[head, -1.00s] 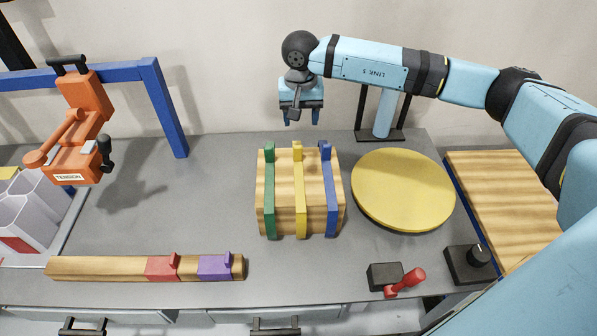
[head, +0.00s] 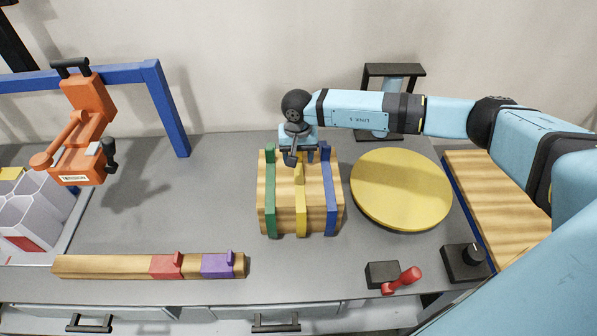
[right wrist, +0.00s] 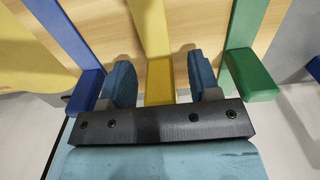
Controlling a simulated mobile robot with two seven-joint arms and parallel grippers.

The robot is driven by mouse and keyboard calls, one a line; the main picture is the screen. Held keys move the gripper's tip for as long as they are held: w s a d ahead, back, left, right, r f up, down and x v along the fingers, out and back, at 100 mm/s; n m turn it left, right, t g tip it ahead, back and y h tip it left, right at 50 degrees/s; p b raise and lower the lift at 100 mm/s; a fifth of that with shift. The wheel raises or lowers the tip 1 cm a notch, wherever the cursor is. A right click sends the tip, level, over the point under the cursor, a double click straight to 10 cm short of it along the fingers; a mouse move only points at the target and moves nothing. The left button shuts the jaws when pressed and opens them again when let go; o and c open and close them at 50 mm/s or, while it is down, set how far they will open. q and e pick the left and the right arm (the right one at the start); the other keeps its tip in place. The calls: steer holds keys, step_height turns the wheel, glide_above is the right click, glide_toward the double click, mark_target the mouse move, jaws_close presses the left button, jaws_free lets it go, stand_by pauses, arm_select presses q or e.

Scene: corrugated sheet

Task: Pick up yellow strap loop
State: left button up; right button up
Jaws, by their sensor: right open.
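The yellow strap loop (head: 301,208) runs over the middle of a wooden block (head: 284,203), between a green strap loop (head: 270,200) and a blue strap loop (head: 330,190). In the right wrist view, the yellow strap (right wrist: 159,75) lies between my two fingers, with a gap on each side. My right gripper (head: 298,157) is open and empty, at the back upper edge of the block; it also shows in the right wrist view (right wrist: 160,85). In the head view it hides the top of the yellow strap. My left gripper is not in view.
A round yellow disc (head: 402,190) lies right of the block. A wooden bar (head: 110,266) with red and purple clips lies at front left. An orange tension tool (head: 82,140) hangs from a blue frame (head: 165,105). A red-handled switch (head: 400,280) is at front right.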

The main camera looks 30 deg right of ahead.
steer(key=c, duration=1)
steer(key=shift+r, duration=0.1)
